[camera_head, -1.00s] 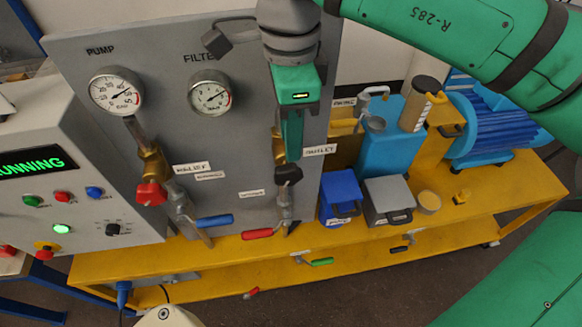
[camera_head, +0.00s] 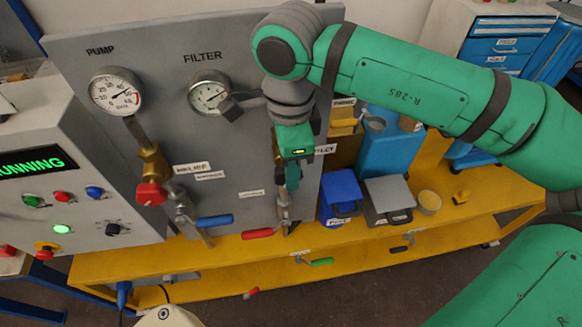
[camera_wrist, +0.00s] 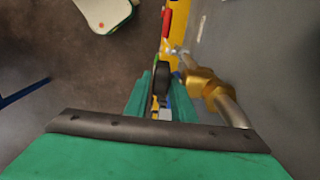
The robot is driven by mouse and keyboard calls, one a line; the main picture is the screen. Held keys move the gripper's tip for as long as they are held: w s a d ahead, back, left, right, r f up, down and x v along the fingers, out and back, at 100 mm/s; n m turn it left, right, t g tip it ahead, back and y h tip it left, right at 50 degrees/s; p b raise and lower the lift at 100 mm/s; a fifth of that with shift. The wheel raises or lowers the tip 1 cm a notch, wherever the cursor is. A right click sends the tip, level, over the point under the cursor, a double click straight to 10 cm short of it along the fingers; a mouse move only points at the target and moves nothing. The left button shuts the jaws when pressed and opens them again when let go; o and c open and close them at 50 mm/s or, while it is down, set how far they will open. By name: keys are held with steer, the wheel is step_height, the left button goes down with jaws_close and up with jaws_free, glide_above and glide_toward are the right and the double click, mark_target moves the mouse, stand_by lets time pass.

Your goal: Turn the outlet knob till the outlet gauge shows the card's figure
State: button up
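The black outlet knob (camera_wrist: 162,76) shows in the wrist view at the far end of the gap between my fingers. My gripper (camera_wrist: 163,92) looks open, with the knob at its fingertips; I cannot tell whether either finger touches it. In the head view my gripper (camera_head: 290,183) points down in front of the outlet pipe and hides most of the knob. The outlet gauge is not visible; my arm covers that part of the panel. I cannot make out a card with a readable figure.
The pump gauge (camera_head: 116,92), filter gauge (camera_head: 209,94) and red knob (camera_head: 150,193) are left of my arm. A red lever (camera_head: 258,233) and blue lever (camera_head: 215,220) stick out below. Blue (camera_head: 340,192) and grey (camera_head: 388,198) boxes stand close on the right.

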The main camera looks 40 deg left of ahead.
jaws_close()
steer(key=shift+w+g+y, duration=0.1)
steer(key=shift+g+y, duration=0.4)
steer(key=shift+g, duration=0.1)
steer(key=shift+o, duration=1.3)
jaws_free()
steer(key=shift+d, duration=0.1)
step_height(320, 180, up, 11)
steer(key=w, duration=0.1)
steer(key=shift+d+f, duration=0.15)
steer(key=shift+d, duration=0.3)
